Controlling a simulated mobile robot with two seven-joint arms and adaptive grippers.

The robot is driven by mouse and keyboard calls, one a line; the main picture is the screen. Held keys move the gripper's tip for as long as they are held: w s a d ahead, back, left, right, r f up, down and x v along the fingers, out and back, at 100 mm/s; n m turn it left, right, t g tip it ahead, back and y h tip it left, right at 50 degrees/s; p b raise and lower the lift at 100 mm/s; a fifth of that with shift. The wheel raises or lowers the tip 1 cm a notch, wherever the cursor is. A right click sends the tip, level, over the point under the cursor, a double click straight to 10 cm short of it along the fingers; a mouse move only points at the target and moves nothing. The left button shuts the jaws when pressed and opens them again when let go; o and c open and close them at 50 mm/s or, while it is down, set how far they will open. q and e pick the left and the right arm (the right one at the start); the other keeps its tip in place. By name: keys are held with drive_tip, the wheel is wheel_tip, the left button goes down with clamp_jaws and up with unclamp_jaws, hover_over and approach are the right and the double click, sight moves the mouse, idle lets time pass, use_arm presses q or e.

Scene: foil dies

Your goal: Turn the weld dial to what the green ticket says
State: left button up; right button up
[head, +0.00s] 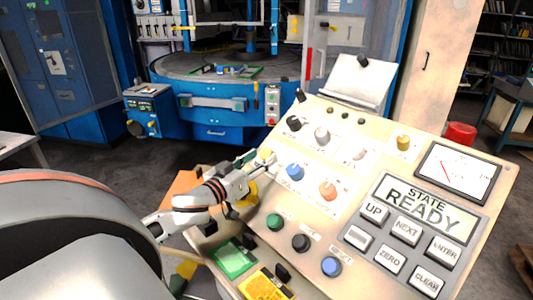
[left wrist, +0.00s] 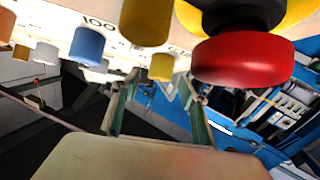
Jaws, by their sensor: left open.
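The sloped control panel (head: 375,165) carries several coloured knobs; I cannot read which is the weld dial. A green ticket (head: 233,259) lies at its lower left edge, its writing too small to read. My left gripper (head: 258,158) is at the panel's left edge, by a small yellow knob (head: 265,154). In the left wrist view its fingers (left wrist: 160,88) are apart, with a yellow knob (left wrist: 162,67) showing between the tips; I cannot tell whether they touch it. A blue knob (head: 295,172) and an orange knob (head: 328,191) are to the right. My right gripper is not in view.
A red mushroom button (left wrist: 242,58) is close beside the left gripper. A yellow ticket (head: 266,285) lies near the green one. Push keys and a display reading STATE READY (head: 430,212) are at the right. A blue machine (head: 215,105) stands behind.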

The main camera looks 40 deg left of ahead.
sight(264, 155)
use_arm(q)
drive_tip(key=shift+w+a, duration=0.15)
drive_tip(key=shift+w, duration=1.5)
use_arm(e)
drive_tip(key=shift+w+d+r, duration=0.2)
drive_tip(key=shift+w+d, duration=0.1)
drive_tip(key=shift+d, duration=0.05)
use_arm(q)
drive_tip(key=shift+c, duration=0.3)
drive_tip(key=c, duration=1)
drive_tip(key=shift+c, duration=0.2)
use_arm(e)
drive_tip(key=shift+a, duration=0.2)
use_arm(q)
drive_tip(key=shift+m, duration=0.3)
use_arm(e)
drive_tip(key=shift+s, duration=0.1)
